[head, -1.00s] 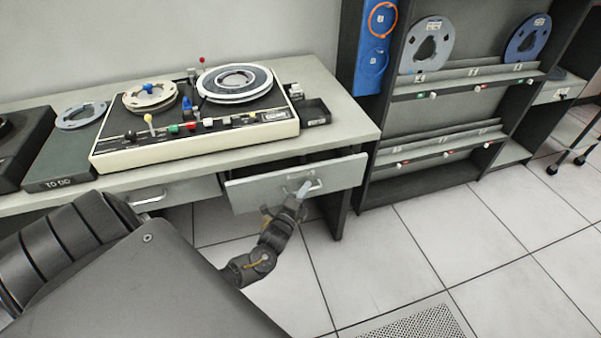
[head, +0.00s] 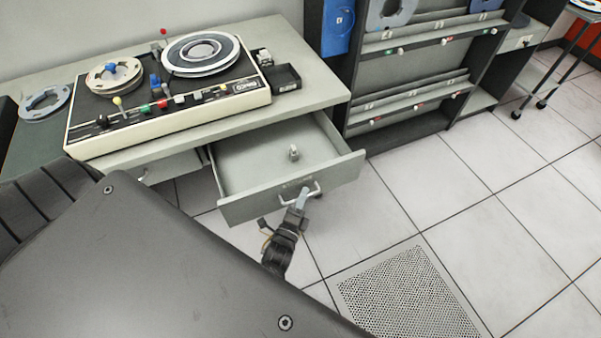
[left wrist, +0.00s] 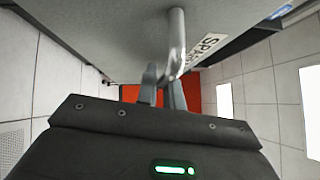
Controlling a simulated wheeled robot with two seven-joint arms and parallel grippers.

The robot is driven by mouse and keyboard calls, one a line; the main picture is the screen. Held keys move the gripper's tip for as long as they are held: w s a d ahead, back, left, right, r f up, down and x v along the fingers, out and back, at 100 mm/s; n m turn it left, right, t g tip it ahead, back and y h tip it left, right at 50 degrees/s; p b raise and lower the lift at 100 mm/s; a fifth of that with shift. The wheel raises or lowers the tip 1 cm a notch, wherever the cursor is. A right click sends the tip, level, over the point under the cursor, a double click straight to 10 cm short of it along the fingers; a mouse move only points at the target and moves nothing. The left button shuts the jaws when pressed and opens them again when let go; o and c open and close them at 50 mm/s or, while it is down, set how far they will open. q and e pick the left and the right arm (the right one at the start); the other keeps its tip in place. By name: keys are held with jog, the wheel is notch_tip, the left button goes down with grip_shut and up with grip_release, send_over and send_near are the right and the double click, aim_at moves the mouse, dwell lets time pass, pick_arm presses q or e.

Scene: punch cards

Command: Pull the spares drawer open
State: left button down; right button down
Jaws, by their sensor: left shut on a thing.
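The spares drawer (head: 250,205) is the right-hand drawer under the desk, and it stands well out from the desk front. One small pale object (head: 294,152) lies inside on its bare floor. My left gripper (head: 301,198) is shut on the drawer's bar handle (head: 314,190), at the middle of the drawer front. In the left wrist view the fingers (left wrist: 162,88) close around the handle (left wrist: 176,45), beside a partly visible label (left wrist: 210,42) starting "SPA". My right gripper is not in view.
A tape deck (head: 170,119) and a small black tray (head: 285,78) stand on the desk (head: 315,92). A second drawer (head: 165,168) at left is shut. A dark shelf rack (head: 400,118) stands to the right. The tiled floor in front is clear, with a perforated tile (head: 405,295).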

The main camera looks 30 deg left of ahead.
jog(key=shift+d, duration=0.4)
pick_arm(q)
jog(key=c, duration=1.8)
grip_release()
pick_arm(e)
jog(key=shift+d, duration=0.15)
pick_arm(q)
jog(key=b+v, duration=0.1)
jog(key=v, duration=1)
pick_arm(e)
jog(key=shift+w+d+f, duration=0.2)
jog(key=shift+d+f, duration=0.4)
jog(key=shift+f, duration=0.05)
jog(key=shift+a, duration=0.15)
